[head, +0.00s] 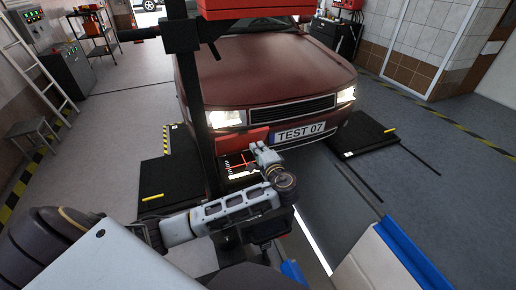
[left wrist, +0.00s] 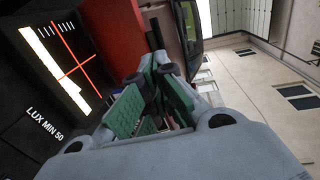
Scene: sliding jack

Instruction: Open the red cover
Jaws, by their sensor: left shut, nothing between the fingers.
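The red cover (head: 256,137) shows in the head view as a flat red panel in front of the car's grille. It stands at the upper edge of a black face (head: 236,163) with a lit screen and red cross. In the left wrist view the red cover (left wrist: 167,35) is just beyond the fingertips, and the black face (left wrist: 70,110) reads "LUX MIN 50", uncovered. My left gripper (head: 262,154) is just below and right of the cover in the head view. Its green-padded fingers (left wrist: 155,70) are closed and empty; contact with the cover cannot be told. My right gripper is not in view.
A black upright post (head: 196,110) stands left of the face. A red car (head: 270,70) with plate "TEST 07" is behind. Dark ramps (head: 160,185) flank it. A ladder (head: 38,65) and stool (head: 30,132) are at left. The floor at right is clear.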

